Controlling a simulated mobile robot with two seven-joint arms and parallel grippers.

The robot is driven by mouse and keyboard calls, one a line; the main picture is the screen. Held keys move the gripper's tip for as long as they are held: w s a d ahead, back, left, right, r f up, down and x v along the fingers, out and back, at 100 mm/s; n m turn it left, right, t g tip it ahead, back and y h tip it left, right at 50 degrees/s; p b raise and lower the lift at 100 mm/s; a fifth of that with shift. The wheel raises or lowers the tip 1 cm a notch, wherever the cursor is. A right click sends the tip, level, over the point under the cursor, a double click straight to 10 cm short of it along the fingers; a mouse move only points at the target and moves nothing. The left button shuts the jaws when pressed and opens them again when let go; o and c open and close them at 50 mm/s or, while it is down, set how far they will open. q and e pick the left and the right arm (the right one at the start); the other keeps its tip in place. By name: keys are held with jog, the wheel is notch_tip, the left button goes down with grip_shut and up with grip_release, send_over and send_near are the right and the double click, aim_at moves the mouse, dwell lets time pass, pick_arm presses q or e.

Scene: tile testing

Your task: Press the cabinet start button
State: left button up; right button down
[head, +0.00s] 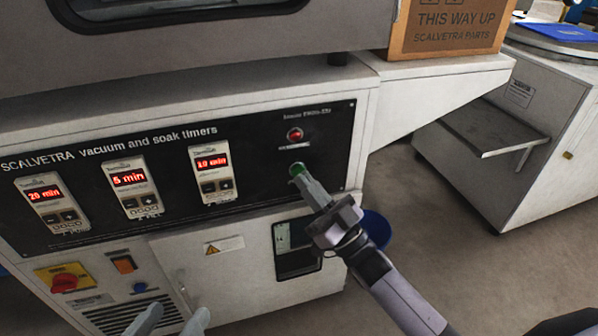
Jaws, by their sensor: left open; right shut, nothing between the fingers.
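The cabinet's black control panel (258,150) carries a green button (296,167) at its right end, below a red lamp or button (295,134). My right gripper (301,180) is shut and empty. Its fingertips are at the green button and partly cover its lower edge; I cannot tell whether they touch it or press it in. My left gripper (179,311) is open and empty at the bottom edge, in front of the lower cabinet; only its fingers show.
Three timers with lit red displays (130,178) sit left on the panel. Below are a red and yellow rotary switch (64,282) and an orange rocker switch (123,264). A cardboard box (450,28) stands upper right. Open floor (430,220) lies right of the cabinet.

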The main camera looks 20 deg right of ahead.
jog(key=shift+w, duration=0.4)
dwell(0.4)
jog(key=shift+s, duration=0.1)
jog(key=shift+s+p, duration=0.35)
jog(key=shift+s, duration=0.35)
jog(key=s+p, duration=0.2)
jog(key=s, duration=0.3)
jog(key=shift+d+p, duration=0.1)
jog(key=shift+p, duration=0.3)
dwell(0.6)
